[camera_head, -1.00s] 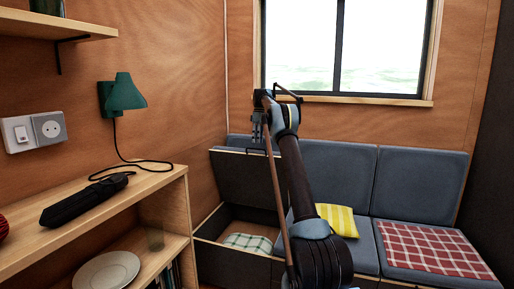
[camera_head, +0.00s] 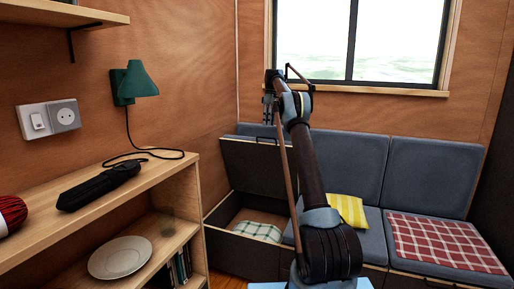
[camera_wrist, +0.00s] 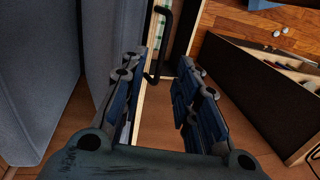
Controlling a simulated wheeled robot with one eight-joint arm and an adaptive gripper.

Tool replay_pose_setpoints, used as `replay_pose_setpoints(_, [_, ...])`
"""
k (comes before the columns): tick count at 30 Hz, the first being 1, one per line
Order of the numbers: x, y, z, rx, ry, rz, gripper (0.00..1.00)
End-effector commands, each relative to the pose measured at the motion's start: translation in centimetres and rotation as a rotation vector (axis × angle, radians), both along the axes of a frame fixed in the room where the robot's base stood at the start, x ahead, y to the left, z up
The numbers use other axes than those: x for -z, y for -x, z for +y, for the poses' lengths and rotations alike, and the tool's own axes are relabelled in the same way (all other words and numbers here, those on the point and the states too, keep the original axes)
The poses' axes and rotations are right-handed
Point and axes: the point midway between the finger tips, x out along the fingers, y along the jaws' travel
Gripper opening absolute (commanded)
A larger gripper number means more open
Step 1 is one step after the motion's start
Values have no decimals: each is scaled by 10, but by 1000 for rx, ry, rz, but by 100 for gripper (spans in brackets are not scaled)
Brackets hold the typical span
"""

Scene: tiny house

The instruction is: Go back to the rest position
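My gripper (camera_head: 270,108) is at the raised end of my arm, in front of the grey bench sofa in the head view. In the wrist view my gripper (camera_wrist: 160,98) has its two blue-padded fingers apart, with a clear gap and nothing held between them. A black bar-shaped handle (camera_wrist: 163,40) shows just beyond the fingertips; whether it touches them I cannot tell. The bench's left storage box (camera_head: 240,245) is open, with its seat lid (camera_head: 262,170) tilted up. A green checked cloth (camera_head: 258,231) lies inside.
A wooden shelf unit (camera_head: 180,187) stands at the left, with a black umbrella (camera_head: 98,187) on top and a plate (camera_head: 120,257) below. A green lamp (camera_head: 138,80) is on the wall.

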Motion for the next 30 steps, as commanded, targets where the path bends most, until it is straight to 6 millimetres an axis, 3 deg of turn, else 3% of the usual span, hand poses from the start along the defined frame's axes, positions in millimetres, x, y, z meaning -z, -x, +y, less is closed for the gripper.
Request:
replay_pose_setpoints(15, [-72,84,-17,190,39,-50,29])
replay_pose_setpoints(30, [-104,199,-33,379,67,-101,29])
